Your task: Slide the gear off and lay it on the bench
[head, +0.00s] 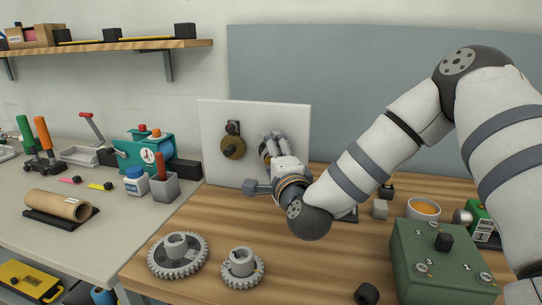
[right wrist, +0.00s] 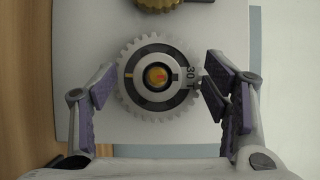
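A grey gear (right wrist: 133,92) marked 30 T sits on a shaft with an orange-yellow end (right wrist: 158,76), in front of an upright white panel (head: 215,116). My right gripper (right wrist: 157,88) is open, with one purple-padded finger on each side of the gear. The left finger stands apart from the teeth; the right finger is very close, and I cannot tell whether it touches. A brass gear (head: 231,148) is mounted on the same panel and shows at the top of the right wrist view (right wrist: 157,3). My left gripper is out of view.
Two grey gears, a larger one (head: 163,264) and a smaller one (head: 240,281), lie on the wooden bench (head: 212,230) at front. Bare wood lies before the panel.

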